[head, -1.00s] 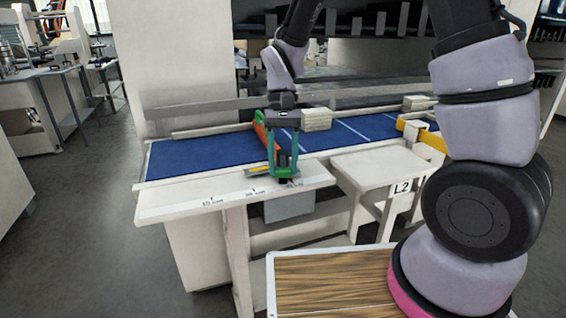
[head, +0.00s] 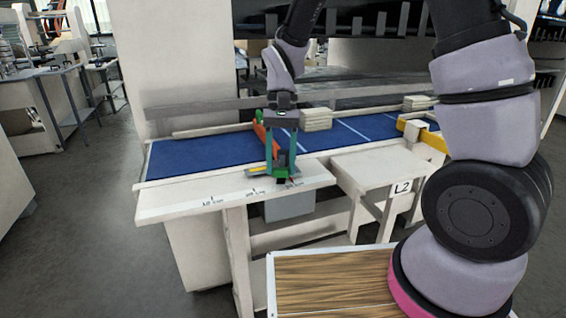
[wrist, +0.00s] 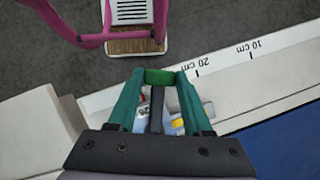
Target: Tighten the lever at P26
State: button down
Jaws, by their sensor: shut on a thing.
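My gripper (head: 281,178) points down at the front ledge of the blue-topped table in the head view. In the wrist view its two teal fingers (wrist: 160,84) are closed on a green piece (wrist: 160,76), which looks like the lever's end. A dark grey bar (wrist: 156,110) runs back from it between the fingers. A small yellow part (head: 258,170) lies just left of the fingers in the head view. The fingers and palm hide much of the clamp under them. No P26 mark is readable.
A printed scale strip (head: 215,202) runs along the ledge; 10 cm and 20 cm read in the wrist view. Pale stacks (head: 316,119) stand behind. An L2 side table (head: 380,166) is to the right.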

jog(key=a+m, duration=0.1)
jog(key=a+m+y, duration=0.1)
jog(key=m, duration=0.1)
jog(key=shift+w+a+t, duration=0.15)
jog(key=shift+w+t, duration=0.15)
jog(key=shift+w, duration=0.05)
jog(key=a+m, duration=0.1)
jog(key=w+a+m+y, duration=0.1)
jog(key=m, duration=0.1)
jog(key=shift+w+a+m+t, duration=0.1)
jog(key=shift+w+m+t, duration=0.1)
jog(key=shift+m+t, duration=0.15)
jog(key=w+a+m, duration=0.1)
jog(key=w+m+t+y, duration=0.1)
jog(key=m, duration=0.1)
jog(key=shift+a, duration=0.35)
jog(key=shift+w+a+m+t+y, duration=0.25)
jog(key=shift+w+m, duration=0.25)
jog(key=shift+m, duration=0.45)
jog(key=shift+w+a+m+t+y, duration=0.25)
jog(key=shift+w+m, duration=0.25)
jog(key=shift+m, duration=0.4)
jog(key=shift+r, duration=0.1)
jog(key=shift+c, duration=1.6)
grip_release()
jog(key=shift+d, duration=0.1)
